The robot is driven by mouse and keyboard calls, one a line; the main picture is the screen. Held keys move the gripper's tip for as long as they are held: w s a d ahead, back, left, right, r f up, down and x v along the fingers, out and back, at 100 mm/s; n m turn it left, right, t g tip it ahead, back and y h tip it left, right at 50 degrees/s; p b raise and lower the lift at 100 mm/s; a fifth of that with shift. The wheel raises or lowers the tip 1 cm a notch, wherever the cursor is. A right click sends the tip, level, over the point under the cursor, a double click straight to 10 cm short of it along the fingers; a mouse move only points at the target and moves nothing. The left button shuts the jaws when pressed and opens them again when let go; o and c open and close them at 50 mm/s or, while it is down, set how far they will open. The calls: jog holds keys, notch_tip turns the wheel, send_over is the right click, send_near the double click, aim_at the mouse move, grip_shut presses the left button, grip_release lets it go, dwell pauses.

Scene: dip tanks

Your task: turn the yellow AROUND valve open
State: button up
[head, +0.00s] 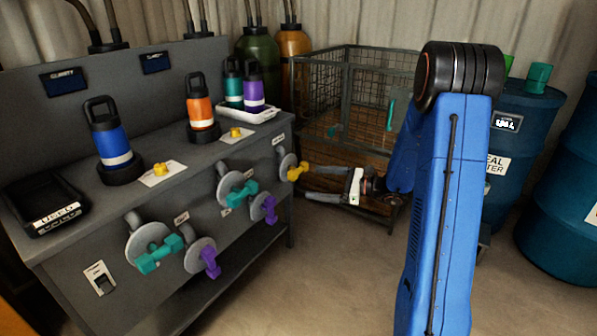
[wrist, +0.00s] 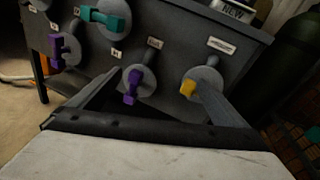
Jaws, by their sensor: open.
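The yellow valve handle (head: 298,171) sits on a round grey disc (head: 287,166) at the far right end of the grey bench's front panel. A white label (wrist: 221,46) is above it in the wrist view, too small to read surely. My gripper (head: 309,182) is open and empty in front of the panel, its fingers pointing at this end. In the wrist view the yellow handle (wrist: 188,88) shows between the open fingers (wrist: 160,82), close beside the right one. I cannot tell whether they touch.
A purple valve (wrist: 132,86) is just left of the yellow one in the wrist view. Teal (head: 155,255) and purple (head: 210,263) valves line the panel. Flasks stand on the bench top (head: 180,155). A wire cage (head: 345,90) and blue barrels (head: 565,210) stand behind and right.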

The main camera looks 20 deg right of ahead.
aim_at(301, 171)
jog(key=w+d+f+m+t+h, duration=0.2)
jog(key=w+d+f+m+t, duration=0.25)
jog(key=d, duration=0.45)
jog(key=shift+m+g, duration=0.25)
jog(key=x, duration=1.7)
jog(key=shift+w+a+f, duration=0.15)
jog(key=shift+w+f, duration=0.15)
jog(key=shift+f, duration=0.05)
jog(key=c, duration=0.7)
